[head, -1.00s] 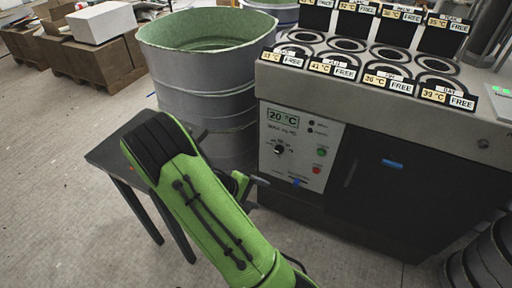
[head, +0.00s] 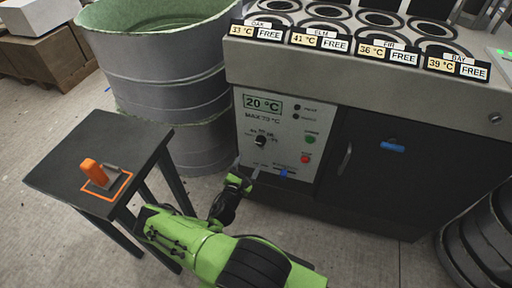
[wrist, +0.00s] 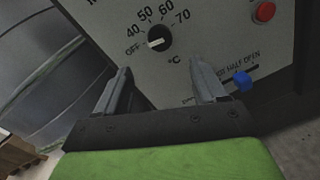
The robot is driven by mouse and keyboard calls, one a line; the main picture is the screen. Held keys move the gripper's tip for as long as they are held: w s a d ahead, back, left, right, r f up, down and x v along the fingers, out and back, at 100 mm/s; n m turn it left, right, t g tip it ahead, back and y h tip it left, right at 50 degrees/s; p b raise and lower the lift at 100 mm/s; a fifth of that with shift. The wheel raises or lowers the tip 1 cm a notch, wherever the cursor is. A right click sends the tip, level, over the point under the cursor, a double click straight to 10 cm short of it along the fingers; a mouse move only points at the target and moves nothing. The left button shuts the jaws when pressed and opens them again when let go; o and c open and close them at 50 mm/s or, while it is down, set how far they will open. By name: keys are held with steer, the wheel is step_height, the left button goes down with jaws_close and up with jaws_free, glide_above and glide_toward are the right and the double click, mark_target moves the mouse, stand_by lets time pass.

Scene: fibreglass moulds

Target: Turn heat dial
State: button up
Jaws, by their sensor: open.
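The heat dial (head: 261,141) is a small black knob on the white control panel (head: 285,122) of the machine. In the wrist view the dial (wrist: 158,38) has marks OFF, 40, 50, 60 and 70, and its white pointer appears to be toward OFF. The display (head: 263,104) reads 20 °C, with MAX 73 °C printed below. My gripper (head: 248,177) is just below and in front of the dial. In the wrist view my gripper (wrist: 160,75) is open and empty, its fingers apart below the dial. I cannot tell the exact gap to the panel.
A green button (head: 310,139), a red button (head: 305,159) and a blue slider (head: 284,173) are near the dial. A grey drum (head: 165,85) stands left of the machine. A black table (head: 60,165) holds an orange-handled thing (head: 92,172). Temperature tags line the machine top.

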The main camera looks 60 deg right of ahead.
mark_target(259, 143)
steer(key=d+b, duration=0.1)
steer(key=d, duration=0.5)
steer(key=d+b, duration=0.1)
steer(key=d, duration=0.3)
steer(key=shift+w+b, duration=0.3)
steer(key=shift+w, duration=0.1)
steer(key=c, duration=1.1)
steer(key=shift+o, duration=0.2)
steer(key=shift+m, duration=0.3)
steer(key=m+p, duration=0.1)
steer(key=m, duration=0.2)
steer(key=shift+m+y+p, duration=0.3)
steer(key=shift+m+p, duration=0.25)
steer(key=shift+m, duration=1.45)
